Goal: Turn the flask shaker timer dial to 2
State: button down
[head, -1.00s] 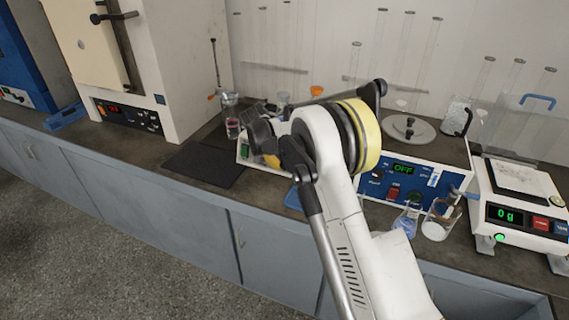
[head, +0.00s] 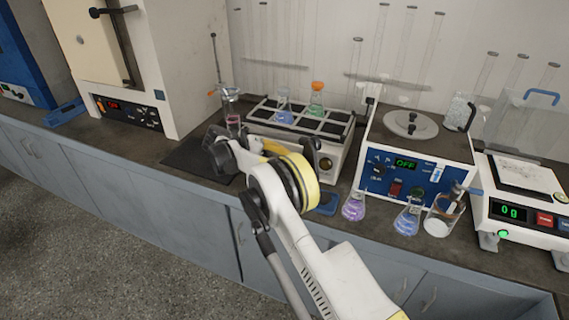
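The flask shaker (head: 345,152) is a white box with a dark rack on top, in the middle of the head view. Two flasks stand in the rack, one with blue liquid (head: 284,114) and one green with an orange top (head: 316,103). A dark round knob (head: 326,164) shows at the right of its front face; its markings are too small to read, so I cannot tell whether it is the timer dial. My arm hides much of the front face. My gripper (head: 213,136) is dark and small, left of the shaker, above the black mat; its fingers are unclear.
A blue-fronted device (head: 415,175) reading OFF stands right of the shaker, with a purple flask (head: 353,206), a blue flask (head: 408,220) and a beaker (head: 440,218) before it. A balance (head: 525,205) is at far right. A pink-liquid glass (head: 232,120) stands near my gripper.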

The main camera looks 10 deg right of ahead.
jog(key=shift+f+n+h+b, duration=0.1)
jog(key=shift+n+h+b, duration=0.4)
jog(key=shift+n+h, duration=0.3)
jog(key=c, duration=1.1)
grip_release()
jog(key=shift+d, duration=0.1)
jog(key=v, duration=1.2)
jog(key=shift+s, duration=0.15)
